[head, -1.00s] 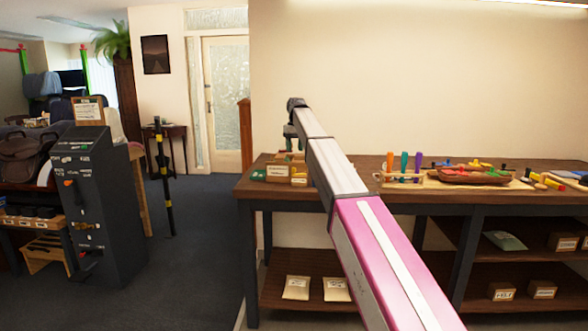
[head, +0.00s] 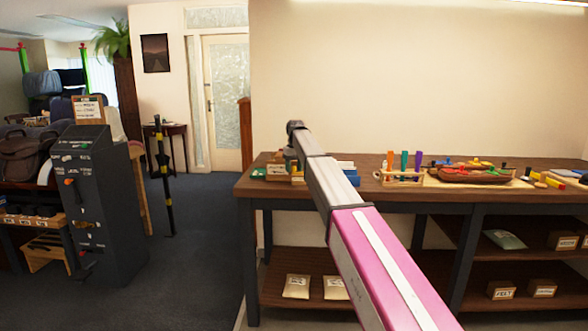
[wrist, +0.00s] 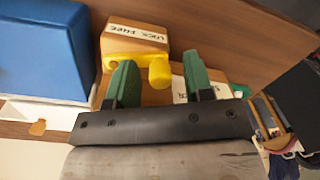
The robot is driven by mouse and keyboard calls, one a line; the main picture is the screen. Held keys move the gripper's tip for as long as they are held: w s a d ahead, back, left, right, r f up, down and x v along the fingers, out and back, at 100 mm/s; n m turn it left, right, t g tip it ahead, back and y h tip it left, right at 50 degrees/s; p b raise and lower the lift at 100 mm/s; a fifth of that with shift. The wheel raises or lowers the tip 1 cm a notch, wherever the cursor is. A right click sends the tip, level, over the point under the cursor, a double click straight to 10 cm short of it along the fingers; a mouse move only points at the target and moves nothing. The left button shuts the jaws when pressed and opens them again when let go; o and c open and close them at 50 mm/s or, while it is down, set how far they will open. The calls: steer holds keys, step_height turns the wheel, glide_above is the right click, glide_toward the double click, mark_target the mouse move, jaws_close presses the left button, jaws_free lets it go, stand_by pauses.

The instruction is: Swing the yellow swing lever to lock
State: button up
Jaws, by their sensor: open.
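The yellow swing lever (wrist: 160,73) shows in the wrist view as a rounded yellow knob beside a wooden block (wrist: 152,44) with a yellow lower part. The block's label (wrist: 137,32) appears to read LOCK and FREE. My gripper (wrist: 160,80) is open, with one green finger on each side of the knob in the picture. I cannot tell whether either finger touches it. The lever's far end and pivot are not clear. In the head view my arm reaches over the left end of the bench, and the lever cannot be made out there.
A blue block (wrist: 45,45) with a white base stands left of the labelled block in the wrist view. On the workbench (head: 400,196) a rack of coloured handles (head: 403,168) and a brown tray (head: 475,176) stand further right. A dark panel stand (head: 95,205) is at the left.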

jaws_close()
steer(key=shift+w, duration=0.1)
steer(key=shift+w+a+m, duration=0.1)
steer(key=shift+w+m, duration=0.25)
steer(key=shift+m, duration=0.55)
steer(key=shift+w+m, duration=0.3)
steer(key=shift+m, duration=0.6)
jaws_free()
steer(key=shift+r, duration=0.1)
